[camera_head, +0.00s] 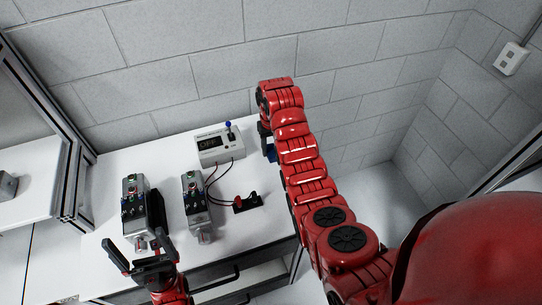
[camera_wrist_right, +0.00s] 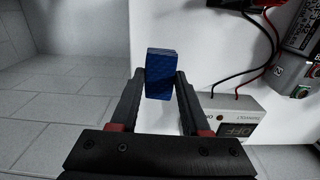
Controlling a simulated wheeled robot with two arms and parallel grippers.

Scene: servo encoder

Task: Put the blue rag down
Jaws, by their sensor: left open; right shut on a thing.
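The blue rag (camera_wrist_right: 159,73) is a small folded block between the fingertips of my right gripper (camera_wrist_right: 160,85) in the right wrist view. My right gripper is shut on it. In the head view a bit of the rag (camera_head: 271,154) shows below my right gripper (camera_head: 267,140), near the back right edge of the white table (camera_head: 240,233); the arm hides the rest. I cannot tell whether the rag touches the table. My left gripper (camera_head: 135,250) is open and empty at the front left, near the left servo unit.
A white meter (camera_head: 221,147) with a dark display stands at the back, left of my right gripper. Red and black wires run to a black connector (camera_head: 247,203). Two servo units (camera_head: 133,201) (camera_head: 195,200) stand on the left half. The front right tabletop is clear.

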